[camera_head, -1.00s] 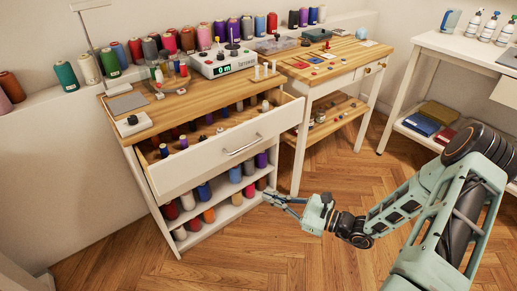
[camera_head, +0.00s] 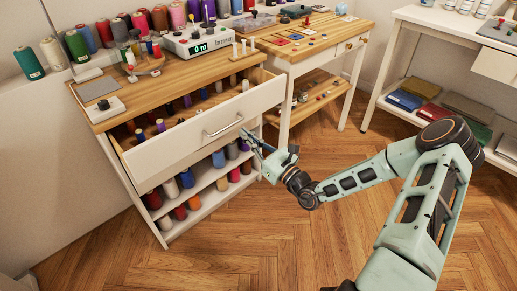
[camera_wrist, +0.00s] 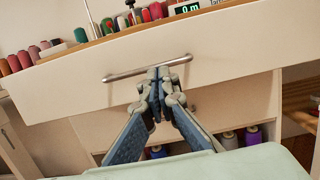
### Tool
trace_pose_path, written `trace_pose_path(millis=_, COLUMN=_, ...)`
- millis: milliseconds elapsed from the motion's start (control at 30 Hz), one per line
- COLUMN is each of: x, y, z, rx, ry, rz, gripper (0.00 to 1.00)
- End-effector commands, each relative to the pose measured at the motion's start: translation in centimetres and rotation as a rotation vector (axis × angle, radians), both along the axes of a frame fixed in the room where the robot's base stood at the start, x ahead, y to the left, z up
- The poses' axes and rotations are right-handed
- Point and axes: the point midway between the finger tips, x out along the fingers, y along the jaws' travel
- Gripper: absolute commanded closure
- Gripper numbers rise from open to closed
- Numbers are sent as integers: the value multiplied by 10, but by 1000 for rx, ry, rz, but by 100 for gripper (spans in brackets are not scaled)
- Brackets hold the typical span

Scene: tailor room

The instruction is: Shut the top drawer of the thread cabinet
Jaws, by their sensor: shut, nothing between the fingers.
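The thread cabinet (camera_head: 92,118) has a wooden top and white sides, and stands at the left in the head view. Its top drawer (camera_head: 180,152) is pulled out, with small spools showing inside. The drawer front (camera_wrist: 225,65) fills much of the wrist view, with a metal bar handle (camera_wrist: 148,68) across it. The handle also shows in the head view (camera_head: 223,126). My gripper (camera_head: 246,135) is shut and empty, at the right part of the drawer front, close to the handle. In the wrist view its fingertips (camera_wrist: 160,74) overlap the handle's lower edge; I cannot tell if they touch.
Below the drawer, open shelves hold several thread spools (camera_head: 218,158). A wooden-topped table (camera_head: 345,35) stands right of the cabinet, and a white shelf unit (camera_head: 425,17) farther right. The wooden floor (camera_head: 235,240) in front is clear.

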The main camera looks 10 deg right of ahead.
Motion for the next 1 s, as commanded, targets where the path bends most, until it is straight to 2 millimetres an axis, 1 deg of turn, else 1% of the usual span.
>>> trace_pose_path(millis=100, x=12, y=9, z=1, rx=-1, ry=-1, rz=1, gripper=100)
trace_pose_path(millis=200, x=18, y=14, z=3, rx=1, ry=-1, rz=0, gripper=100)
trace_pose_path(millis=633, x=22, y=16, z=5, rx=0, ry=0, rz=1, gripper=100)
trace_pose_path(millis=700, x=25, y=18, z=6, rx=-1, ry=-1, rz=1, gripper=100)
trace_pose_path(millis=767, x=31, y=23, z=6, rx=-1, ry=-1, rz=2, gripper=100)
trace_pose_path(millis=867, x=46, y=35, z=8, rx=-1, ry=-1, rz=4, gripper=100)
trace_pose_path(millis=1000, x=74, y=55, z=7, rx=-1, ry=-2, rz=3, gripper=100)
